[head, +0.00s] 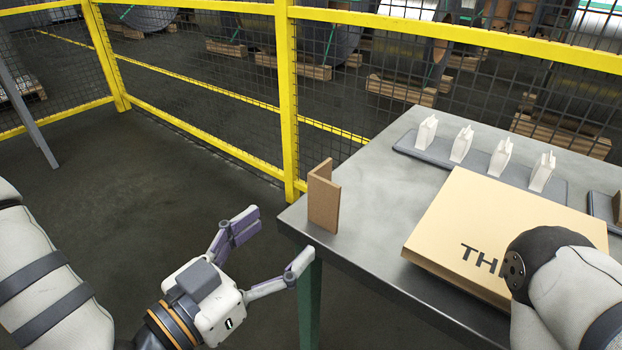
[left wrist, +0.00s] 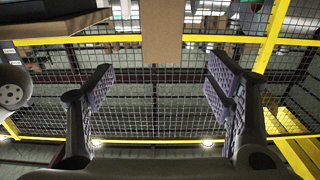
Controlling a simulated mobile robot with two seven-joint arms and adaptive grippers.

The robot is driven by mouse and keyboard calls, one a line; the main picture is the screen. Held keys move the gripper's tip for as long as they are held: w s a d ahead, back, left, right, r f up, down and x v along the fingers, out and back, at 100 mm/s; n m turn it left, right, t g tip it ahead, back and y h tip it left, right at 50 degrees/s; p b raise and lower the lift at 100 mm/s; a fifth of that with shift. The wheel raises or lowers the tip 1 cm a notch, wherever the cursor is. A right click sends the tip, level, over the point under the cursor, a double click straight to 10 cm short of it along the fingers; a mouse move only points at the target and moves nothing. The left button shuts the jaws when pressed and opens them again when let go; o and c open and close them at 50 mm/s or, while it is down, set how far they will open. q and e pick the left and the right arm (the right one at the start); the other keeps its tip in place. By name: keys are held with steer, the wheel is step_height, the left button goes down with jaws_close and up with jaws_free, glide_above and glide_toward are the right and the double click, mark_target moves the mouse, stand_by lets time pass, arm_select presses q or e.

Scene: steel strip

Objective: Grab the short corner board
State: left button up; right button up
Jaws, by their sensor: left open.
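The short corner board (head: 323,200) is a brown L-shaped piece standing upright near the left corner of the grey steel table (head: 370,226). It also shows at the top middle of the left wrist view (left wrist: 161,30), ahead of the fingers and between their lines. My left gripper (head: 266,257) is open and empty, off the table's left edge and short of the board, not touching it. Its two fingers show spread apart in the left wrist view (left wrist: 162,85). My right arm reaches over the box at the lower right of the head view; its gripper is out of the picture.
A cardboard box (head: 480,215) with dark lettering lies on the table right of the board. Behind it a grey tray (head: 412,152) holds several white upright pieces. Another brown piece (head: 616,208) is at the right edge. A yellow mesh fence (head: 287,100) stands behind the table.

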mark_target(322, 193)
arm_select(q)
steer(key=x, duration=1.1)
steer(key=shift+w+r, duration=0.35)
steer(key=shift+r, duration=0.05)
steer(key=c, duration=1.3)
